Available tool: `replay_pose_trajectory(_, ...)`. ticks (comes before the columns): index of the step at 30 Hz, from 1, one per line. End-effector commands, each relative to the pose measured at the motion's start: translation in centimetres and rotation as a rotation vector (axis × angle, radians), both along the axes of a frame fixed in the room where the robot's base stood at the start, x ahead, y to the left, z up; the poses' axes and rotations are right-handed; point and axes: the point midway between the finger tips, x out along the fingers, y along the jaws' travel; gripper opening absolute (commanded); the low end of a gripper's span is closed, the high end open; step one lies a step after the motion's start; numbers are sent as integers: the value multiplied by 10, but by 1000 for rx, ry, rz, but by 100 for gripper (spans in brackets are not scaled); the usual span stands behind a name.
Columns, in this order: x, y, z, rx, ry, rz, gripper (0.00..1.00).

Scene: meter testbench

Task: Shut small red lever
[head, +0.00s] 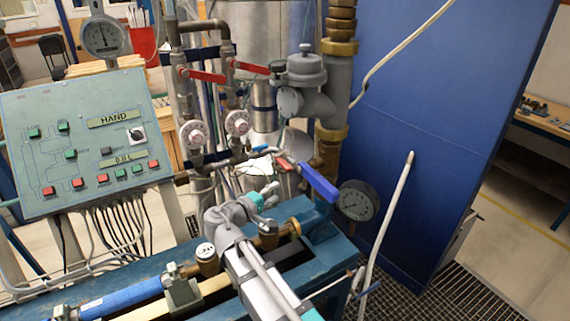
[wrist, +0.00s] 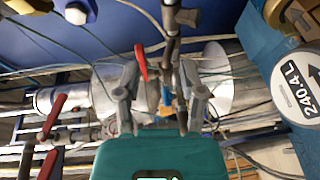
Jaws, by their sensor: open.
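The small red lever (head: 285,164) shows in the head view, on the pipework just left of a long blue lever. A red lever that looks like the same one (wrist: 141,62) shows in the wrist view, slanting upright near the left fingertip. My gripper (head: 268,206) is below and a little left of the small red lever in the head view, apart from it. In the wrist view my gripper (wrist: 159,82) has its two grey fingers spread with nothing held between them. I cannot tell the depth between the fingers and the lever.
The blue lever (head: 317,184) and a round gauge (head: 356,200) stand close to the right. Two larger red levers (head: 204,76) (head: 250,67) sit higher on the pipes. A control panel (head: 85,140) is at left, and a blue wall (head: 425,120) at right.

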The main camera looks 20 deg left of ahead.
Motion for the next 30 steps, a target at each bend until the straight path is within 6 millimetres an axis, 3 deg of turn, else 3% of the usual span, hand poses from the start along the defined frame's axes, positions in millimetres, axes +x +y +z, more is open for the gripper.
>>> replay_pose_trajectory(3, -12, 27, 13, -33, -46, 48, 51)
replay_pose_trajectory(9, -22, 45, 22, -57, -83, 81, 51)
replay_pose_trajectory(23, -21, 45, 22, -58, -84, 83, 51)
replay_pose_trajectory(30, -8, 41, 22, -58, -84, 80, 51)
